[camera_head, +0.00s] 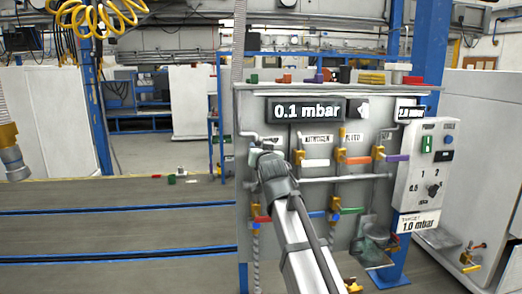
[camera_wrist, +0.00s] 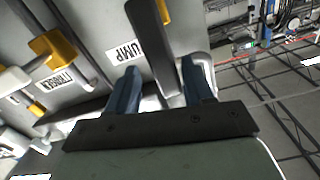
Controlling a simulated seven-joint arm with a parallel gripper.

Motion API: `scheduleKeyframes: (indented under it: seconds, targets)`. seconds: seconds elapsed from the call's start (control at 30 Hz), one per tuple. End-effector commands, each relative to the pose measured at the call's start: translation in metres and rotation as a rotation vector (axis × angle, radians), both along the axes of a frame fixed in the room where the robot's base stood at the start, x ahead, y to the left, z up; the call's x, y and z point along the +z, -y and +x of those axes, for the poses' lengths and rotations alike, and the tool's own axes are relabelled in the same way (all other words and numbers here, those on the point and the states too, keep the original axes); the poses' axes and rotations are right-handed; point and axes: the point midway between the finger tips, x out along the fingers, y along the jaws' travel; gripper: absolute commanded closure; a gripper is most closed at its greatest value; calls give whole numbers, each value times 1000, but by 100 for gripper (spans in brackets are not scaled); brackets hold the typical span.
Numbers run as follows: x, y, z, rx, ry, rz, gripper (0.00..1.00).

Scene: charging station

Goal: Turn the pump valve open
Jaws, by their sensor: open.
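The grey valve panel (camera_head: 340,220) stands right of centre in the head view. The PUMP label (camera_wrist: 125,50) shows upside down in the wrist view. Beside it is a long dark bar (camera_wrist: 152,38), which looks like the pump valve's handle. My gripper (camera_wrist: 160,68) is open, its two blue-grey fingers apart, and the bar's near end lies between them. I cannot tell whether either finger touches it.
The NITROGEN label (camera_wrist: 55,88) and a yellow valve fitting (camera_wrist: 55,48) are left of the bar. Other coloured valve handles (camera_head: 357,160) and a horizontal pipe (camera_head: 345,179) are close by. A display (camera_head: 306,110) reads 0.1 mbar. The target sign (camera_head: 417,222) reads 1.0 mbar. Floor left of the panel is mostly clear.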

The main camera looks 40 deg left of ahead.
Motion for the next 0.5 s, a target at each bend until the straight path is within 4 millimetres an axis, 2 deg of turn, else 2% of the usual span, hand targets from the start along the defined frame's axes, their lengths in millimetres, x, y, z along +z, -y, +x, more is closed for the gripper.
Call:
scheduleKeyframes:
  seconds: [0.33, 0.5]
  targets:
    - [0, -4, 5, -1, 1, -1, 49]
    - [0, -4, 5, -1, 1, -1, 63]
